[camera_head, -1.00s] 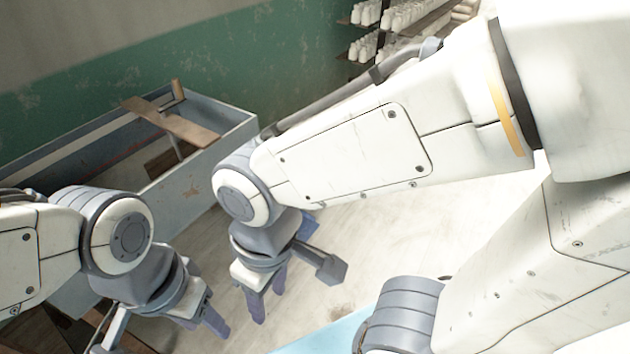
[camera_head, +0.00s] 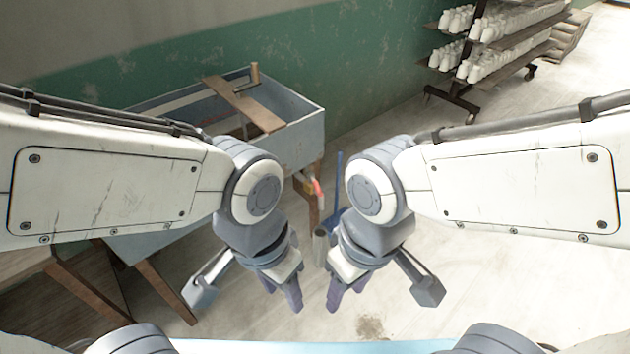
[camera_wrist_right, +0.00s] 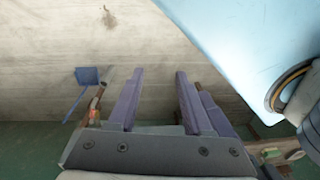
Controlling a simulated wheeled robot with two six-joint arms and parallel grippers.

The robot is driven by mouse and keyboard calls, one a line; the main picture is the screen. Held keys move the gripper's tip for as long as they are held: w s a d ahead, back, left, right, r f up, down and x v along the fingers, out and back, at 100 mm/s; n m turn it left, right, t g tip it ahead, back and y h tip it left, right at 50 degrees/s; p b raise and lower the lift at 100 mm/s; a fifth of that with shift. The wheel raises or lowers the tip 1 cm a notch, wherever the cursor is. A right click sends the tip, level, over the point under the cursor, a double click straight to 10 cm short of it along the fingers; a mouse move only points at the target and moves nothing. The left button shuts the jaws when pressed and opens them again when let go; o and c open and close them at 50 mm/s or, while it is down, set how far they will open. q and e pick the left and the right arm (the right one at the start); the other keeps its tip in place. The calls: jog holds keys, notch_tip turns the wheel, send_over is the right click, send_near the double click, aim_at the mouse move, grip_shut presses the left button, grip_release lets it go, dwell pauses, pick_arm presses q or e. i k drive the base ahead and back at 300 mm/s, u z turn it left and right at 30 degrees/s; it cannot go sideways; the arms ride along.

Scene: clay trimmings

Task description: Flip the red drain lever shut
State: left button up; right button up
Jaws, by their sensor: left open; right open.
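The red drain lever (camera_head: 318,187) shows small in the head view, at the right end of the pale blue trough (camera_head: 305,142), in the gap between my two forearms. Its exact angle is too small to tell. My left gripper (camera_head: 288,298) points down, open, nearer to me and lower in the picture than the lever. My right gripper (camera_head: 345,300) is also open and points down, just right of the left one. In the right wrist view the right gripper's fingers (camera_wrist_right: 160,75) are apart with nothing between them. Neither gripper touches the lever.
A wooden board (camera_head: 243,105) lies across the trough, which stands on wooden legs. A blue long-handled tool (camera_head: 337,190) and a grey cylinder (camera_head: 321,247) are near the lever. A rack of white pieces (camera_head: 490,45) stands at the back right. Open floor (camera_head: 480,290) lies at right.

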aim_at(310, 176)
jog(key=u, duration=0.55)
jog(key=i, duration=1.25)
jog(key=z, duration=0.45)
